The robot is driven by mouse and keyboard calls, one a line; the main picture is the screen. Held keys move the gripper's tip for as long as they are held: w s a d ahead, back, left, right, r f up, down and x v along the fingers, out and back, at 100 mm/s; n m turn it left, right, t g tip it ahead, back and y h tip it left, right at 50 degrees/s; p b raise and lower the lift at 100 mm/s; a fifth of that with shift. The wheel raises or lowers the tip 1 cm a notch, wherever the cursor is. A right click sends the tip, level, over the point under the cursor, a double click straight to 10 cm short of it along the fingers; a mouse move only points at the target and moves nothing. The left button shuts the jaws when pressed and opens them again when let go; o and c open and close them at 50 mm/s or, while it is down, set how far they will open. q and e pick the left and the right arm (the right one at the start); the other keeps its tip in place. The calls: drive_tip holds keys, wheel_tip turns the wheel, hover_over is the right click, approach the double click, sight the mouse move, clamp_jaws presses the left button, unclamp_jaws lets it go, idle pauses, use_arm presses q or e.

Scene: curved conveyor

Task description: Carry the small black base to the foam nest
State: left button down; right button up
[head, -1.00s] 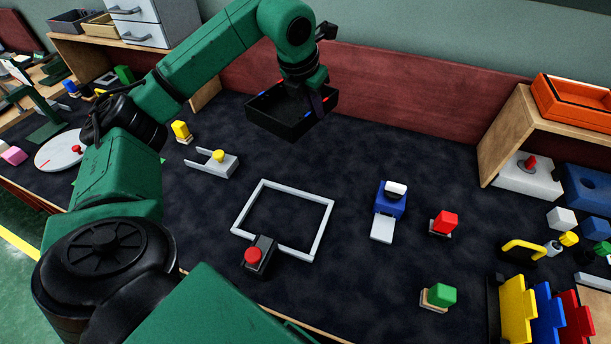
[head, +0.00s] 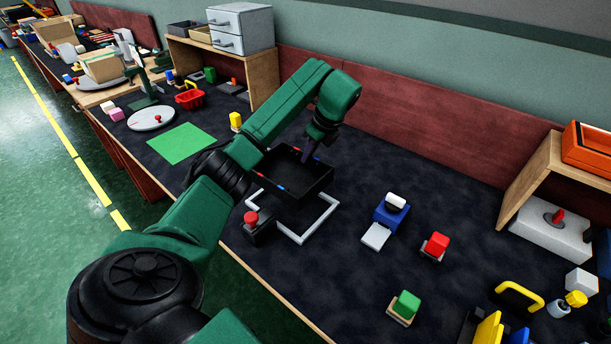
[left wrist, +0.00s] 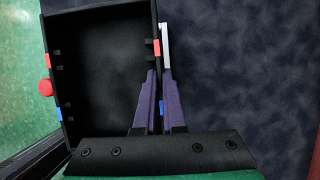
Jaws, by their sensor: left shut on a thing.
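The small black base (head: 272,188) is an open black tray with red and blue marks on its rim. My left gripper (head: 308,156) is shut on one wall of it. In the left wrist view the purple fingers (left wrist: 157,82) straddle the right wall of the base (left wrist: 100,70). The base appears raised above the table and covers the back part of a light grey square frame (head: 297,238). This frame may be the foam nest; I cannot tell for sure. My right gripper is not in view.
A black box with a red button (head: 253,226) stands at the frame's left corner. A blue device (head: 390,214), a red block (head: 436,243) and a green block (head: 406,305) stand to the right. A green mat (head: 182,143) lies left. A red backboard (head: 420,130) borders the table.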

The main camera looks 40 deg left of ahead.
sight(309, 167)
use_arm(q)
drive_tip(key=f, duration=0.3)
drive_tip(key=f+b, duration=0.1)
drive_tip(key=shift+d+f, duration=0.25)
drive_tip(key=shift+f, duration=0.15)
drive_tip(key=shift+f+p, duration=0.3)
drive_tip(key=shift+p, duration=0.1)
wheel_tip(309, 167, down, 4)
drive_tip(key=shift+s+a+f, duration=0.1)
drive_tip(key=shift+f, duration=0.1)
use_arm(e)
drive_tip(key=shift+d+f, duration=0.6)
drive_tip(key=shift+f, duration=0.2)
use_arm(q)
drive_tip(key=c, duration=1)
unclamp_jaws()
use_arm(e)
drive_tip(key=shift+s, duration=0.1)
